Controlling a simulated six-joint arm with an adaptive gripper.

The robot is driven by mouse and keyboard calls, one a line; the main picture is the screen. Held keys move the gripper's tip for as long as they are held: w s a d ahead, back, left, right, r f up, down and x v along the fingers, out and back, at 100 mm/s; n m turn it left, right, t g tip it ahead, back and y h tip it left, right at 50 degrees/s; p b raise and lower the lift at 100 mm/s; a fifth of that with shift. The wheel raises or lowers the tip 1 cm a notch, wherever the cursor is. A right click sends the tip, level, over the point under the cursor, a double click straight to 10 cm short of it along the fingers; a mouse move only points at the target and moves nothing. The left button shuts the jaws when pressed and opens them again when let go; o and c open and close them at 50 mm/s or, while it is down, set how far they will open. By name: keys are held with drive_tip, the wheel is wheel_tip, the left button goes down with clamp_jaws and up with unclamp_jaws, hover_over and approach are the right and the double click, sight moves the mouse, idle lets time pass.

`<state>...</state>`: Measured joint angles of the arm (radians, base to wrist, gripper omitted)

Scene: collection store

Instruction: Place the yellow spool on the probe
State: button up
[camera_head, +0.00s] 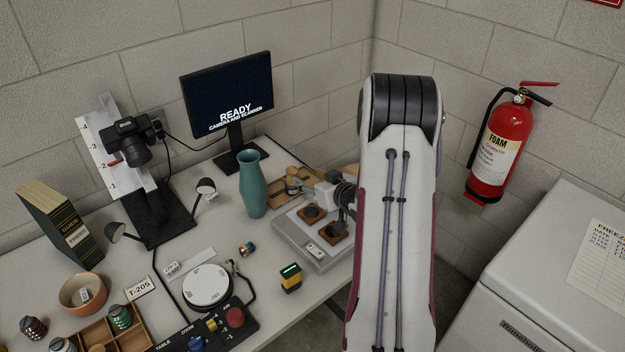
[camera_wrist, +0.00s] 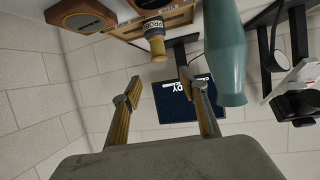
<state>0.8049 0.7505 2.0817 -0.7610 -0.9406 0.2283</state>
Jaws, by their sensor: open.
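My gripper (camera_wrist: 160,88) is open, its two fingers apart with nothing between them in the wrist view. In the head view a small tan-topped piece (camera_head: 292,172) stands by the wooden tray (camera_head: 284,201), left of my gripper, which my arm partly hides.
A teal vase (camera_head: 253,185) stands close left of the tray and shows large in the wrist view (camera_wrist: 225,50). A grey base with wooden holders (camera_head: 316,256) is in front. The monitor (camera_head: 228,95) is behind. A yellow-black device (camera_head: 290,279) stands on the table's front part.

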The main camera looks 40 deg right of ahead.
drive_tip(key=shift+s+r, duration=0.2)
drive_tip(key=shift+s, duration=0.2)
drive_tip(key=shift+a, duration=0.1)
idle(0.3)
drive_tip(key=s+a+r+g+h, duration=0.1)
drive_tip(key=s+a+r+g, duration=0.15)
drive_tip(key=a+r, duration=0.6)
drive_tip(key=s+a+r+g+h, duration=0.15)
drive_tip(key=s+a+r, duration=0.25)
drive_tip(key=a+r, duration=0.45)
drive_tip(key=s+a+r+n+g+y, duration=0.1)
drive_tip(key=s+a+y, duration=0.1)
drive_tip(key=s+a, duration=0.7)
drive_tip(key=s+a+r+g+y, duration=0.2)
drive_tip(key=s+a, duration=0.7)
drive_tip(key=s, duration=0.6)
drive_tip(key=shift+s+n+g, duration=0.3)
drive_tip(key=shift+s+n, duration=0.1)
